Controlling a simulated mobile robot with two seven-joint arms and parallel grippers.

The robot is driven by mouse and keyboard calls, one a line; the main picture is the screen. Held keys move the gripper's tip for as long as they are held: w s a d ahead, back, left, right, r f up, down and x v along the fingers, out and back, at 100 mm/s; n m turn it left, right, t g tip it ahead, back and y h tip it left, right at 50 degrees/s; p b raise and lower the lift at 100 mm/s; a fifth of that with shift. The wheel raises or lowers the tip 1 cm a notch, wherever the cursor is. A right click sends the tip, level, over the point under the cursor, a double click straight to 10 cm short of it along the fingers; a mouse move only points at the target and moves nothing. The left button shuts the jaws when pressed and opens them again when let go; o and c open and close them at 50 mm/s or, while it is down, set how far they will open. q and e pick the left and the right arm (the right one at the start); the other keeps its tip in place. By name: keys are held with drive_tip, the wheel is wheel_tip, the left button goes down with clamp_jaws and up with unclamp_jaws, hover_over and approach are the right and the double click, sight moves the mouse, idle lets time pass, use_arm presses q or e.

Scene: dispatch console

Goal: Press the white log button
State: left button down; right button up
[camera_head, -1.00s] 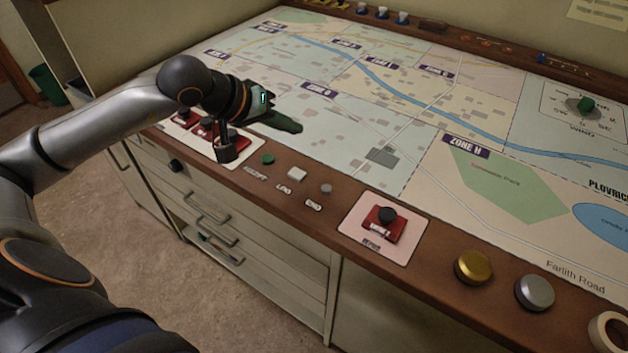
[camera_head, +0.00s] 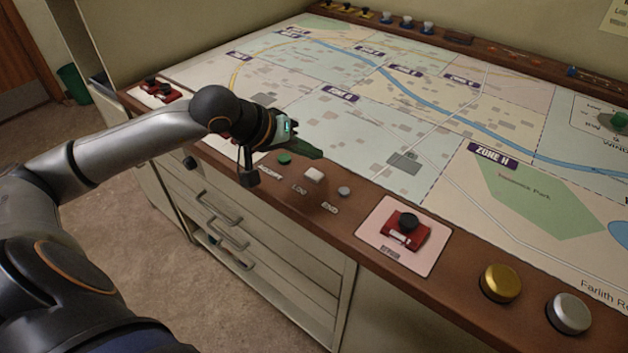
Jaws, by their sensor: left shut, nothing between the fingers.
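The fingertips appear just behind the white button in the picture, over the map edge. They look apart from it; their height above the console is hard to judge. My right gripper is not in view.
A green button (camera_head: 284,159) lies left of the white one and a grey button (camera_head: 344,192) right of it. A red switch (camera_head: 405,232) on a pale plate, a gold knob (camera_head: 500,283) and a silver knob (camera_head: 569,313) stand further right. The flat map (camera_head: 440,110) fills the tabletop.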

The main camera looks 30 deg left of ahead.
sight(314, 175)
use_arm(q)
drive_tip(key=shift+f+b, duration=0.4)
drive_tip(key=shift+f, duration=0.4)
drive_tip(key=shift+f+b, duration=0.4)
drive_tip(key=shift+b, duration=0.05)
idle(1.0)
drive_tip(key=shift+f, duration=0.1)
